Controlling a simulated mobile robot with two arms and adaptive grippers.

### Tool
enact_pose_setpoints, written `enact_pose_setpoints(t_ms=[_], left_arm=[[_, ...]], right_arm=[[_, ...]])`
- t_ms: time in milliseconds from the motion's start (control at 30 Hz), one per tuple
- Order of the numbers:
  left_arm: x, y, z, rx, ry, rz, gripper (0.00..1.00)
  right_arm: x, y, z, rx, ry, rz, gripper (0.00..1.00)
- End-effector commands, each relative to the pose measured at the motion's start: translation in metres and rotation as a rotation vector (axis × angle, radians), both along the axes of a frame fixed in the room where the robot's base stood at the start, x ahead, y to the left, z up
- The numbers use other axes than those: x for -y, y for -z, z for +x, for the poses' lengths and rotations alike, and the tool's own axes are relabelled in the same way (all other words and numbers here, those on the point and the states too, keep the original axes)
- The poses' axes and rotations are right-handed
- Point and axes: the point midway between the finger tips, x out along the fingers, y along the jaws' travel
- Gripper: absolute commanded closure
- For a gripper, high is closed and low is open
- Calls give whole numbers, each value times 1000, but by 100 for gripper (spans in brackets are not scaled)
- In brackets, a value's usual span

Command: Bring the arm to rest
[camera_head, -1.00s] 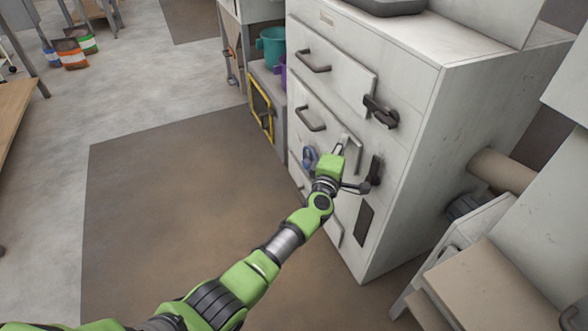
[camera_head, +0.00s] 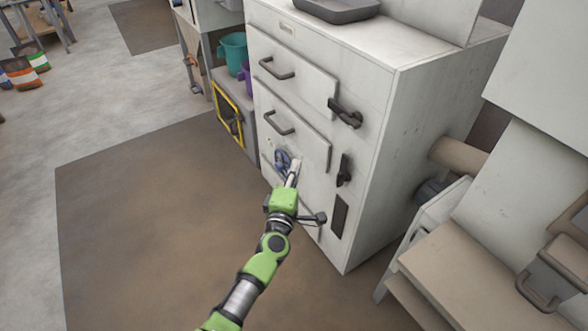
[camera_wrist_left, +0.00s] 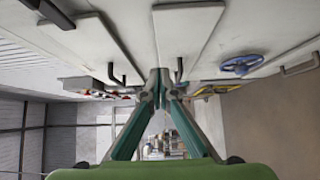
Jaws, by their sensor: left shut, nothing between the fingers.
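My left arm, green with grey joints, comes up from the bottom of the head view. Its left gripper (camera_head: 294,168) is shut and empty, in front of the lower part of a pale cabinet (camera_head: 395,125). In the picture it overlaps the edge of a blue handwheel (camera_head: 283,160); I cannot tell how far apart they are. In the left wrist view the two fingers (camera_wrist_left: 161,74) meet at the tips, with nothing between them. The handwheel (camera_wrist_left: 241,64) shows to their right there, clear of them. My right gripper is not in view.
The cabinet has two drawer-like doors with bar handles (camera_head: 276,71) and dark latches (camera_head: 345,113). A grey tray (camera_head: 338,8) lies on top. A beige bench (camera_head: 490,285) stands at the right. The brown floor mat (camera_head: 140,220) left of the arm is clear.

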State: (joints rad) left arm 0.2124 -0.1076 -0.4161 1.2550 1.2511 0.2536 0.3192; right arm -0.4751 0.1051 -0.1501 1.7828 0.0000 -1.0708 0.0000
Motion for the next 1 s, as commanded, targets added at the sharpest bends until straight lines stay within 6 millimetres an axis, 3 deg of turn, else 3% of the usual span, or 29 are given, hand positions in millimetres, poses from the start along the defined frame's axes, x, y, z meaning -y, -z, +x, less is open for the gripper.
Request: enact_pose_setpoints(t_ms=[100, 333, 467, 567, 667, 767, 900, 1000], left_arm=[[-3, 0, -11, -1, -1, -1, 100], [-4, 0, -16, -1, 0, 2, 100], [-1, 13, -27, -9, 43, 69, 100], [5, 45, -56, -39, 149, 230, 100], [6, 97, -103, -101, 306, 471, 100], [-7, 152, -155, -188, 458, 704, 100], [-44, 219, -228, -337, 647, 982, 100], [-77, 252, -276, -445, 758, 1137, 100]], right_arm=[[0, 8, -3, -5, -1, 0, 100], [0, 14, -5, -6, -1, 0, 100], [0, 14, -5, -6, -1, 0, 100], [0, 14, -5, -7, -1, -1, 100], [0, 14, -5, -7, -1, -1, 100], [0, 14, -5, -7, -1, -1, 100], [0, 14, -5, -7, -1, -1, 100], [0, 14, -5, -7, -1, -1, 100]])
